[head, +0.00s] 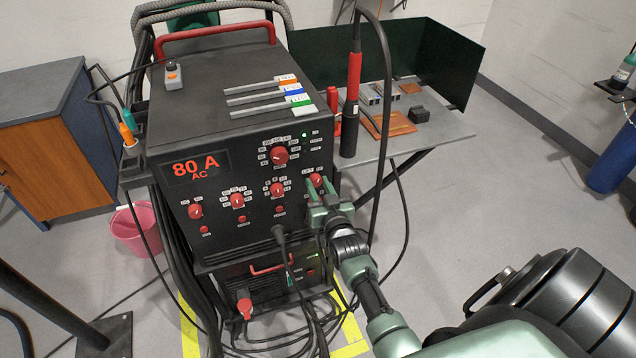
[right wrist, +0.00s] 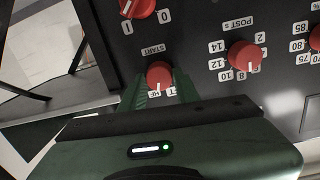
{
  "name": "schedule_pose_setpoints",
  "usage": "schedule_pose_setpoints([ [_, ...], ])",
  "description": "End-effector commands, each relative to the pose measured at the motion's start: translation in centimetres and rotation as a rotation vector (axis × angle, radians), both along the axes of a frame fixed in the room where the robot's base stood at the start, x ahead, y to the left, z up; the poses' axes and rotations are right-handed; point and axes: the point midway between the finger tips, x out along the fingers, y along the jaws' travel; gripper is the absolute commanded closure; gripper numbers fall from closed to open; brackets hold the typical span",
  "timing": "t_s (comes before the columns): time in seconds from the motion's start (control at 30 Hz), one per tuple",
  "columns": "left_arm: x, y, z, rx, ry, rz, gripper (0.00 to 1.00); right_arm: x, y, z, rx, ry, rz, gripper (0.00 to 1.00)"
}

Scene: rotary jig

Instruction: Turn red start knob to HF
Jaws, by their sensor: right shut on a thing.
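The red start knob (head: 316,180) is at the right side of the black welding machine's front panel. In the right wrist view the knob (right wrist: 159,74) sits under the START label, with two small labels at its lower edge, one reading HF. Its white pointer mark faces down toward these labels, close to HF; the fingers and gripper body partly crowd the labels. My right gripper (head: 319,194) is shut on the start knob, one finger on each side of it, as the right wrist view (right wrist: 159,90) also shows. My left gripper is not in view.
A red POST knob (right wrist: 243,56) and a red 0/I switch (right wrist: 137,8) are close to the start knob. The welding machine's display (head: 196,167) reads 80 A AC. A torch (head: 352,90) stands to the right, before a work table (head: 378,147). Cables hang below the panel.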

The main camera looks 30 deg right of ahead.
Motion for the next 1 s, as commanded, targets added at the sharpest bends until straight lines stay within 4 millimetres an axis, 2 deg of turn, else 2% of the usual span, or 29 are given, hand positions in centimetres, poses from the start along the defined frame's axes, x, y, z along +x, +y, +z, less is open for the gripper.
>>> schedule_pose_setpoints([
  [0.4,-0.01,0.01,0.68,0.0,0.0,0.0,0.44,-0.07,-0.05,-0.1,0.185,-0.042,0.001,1.0],
  [0.97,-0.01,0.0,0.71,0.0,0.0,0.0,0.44,-0.09,-0.05,-0.17,0.213,-0.048,-0.001,1.0],
  [1.0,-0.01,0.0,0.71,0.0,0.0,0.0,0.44,-0.09,-0.05,-0.17,0.213,-0.048,-0.001,0.58],
])
